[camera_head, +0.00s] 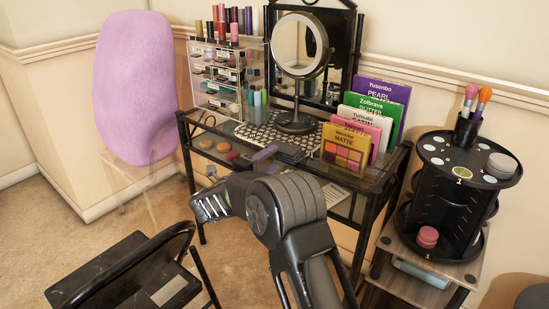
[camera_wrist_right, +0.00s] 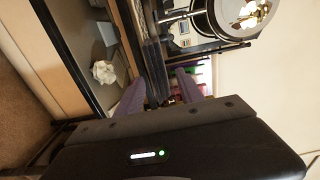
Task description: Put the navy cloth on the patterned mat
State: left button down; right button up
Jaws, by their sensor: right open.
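The patterned mat (camera_head: 250,132), black and white, lies on the glass top of the black vanity under the round mirror. My right gripper (camera_head: 277,152) is over the front of the vanity top, just in front of the mat. My left gripper is not in view.
The round mirror (camera_head: 300,47) stands on the mat. Upright palettes (camera_head: 347,150) are at the right and a clear cosmetics organizer (camera_head: 219,80) at the left. A black rotating stand (camera_head: 450,198) is farther right. A black chair (camera_head: 120,270) and a lilac chair (camera_head: 137,85) stand left.

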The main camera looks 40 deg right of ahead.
jog(key=shift+v, duration=2.5)
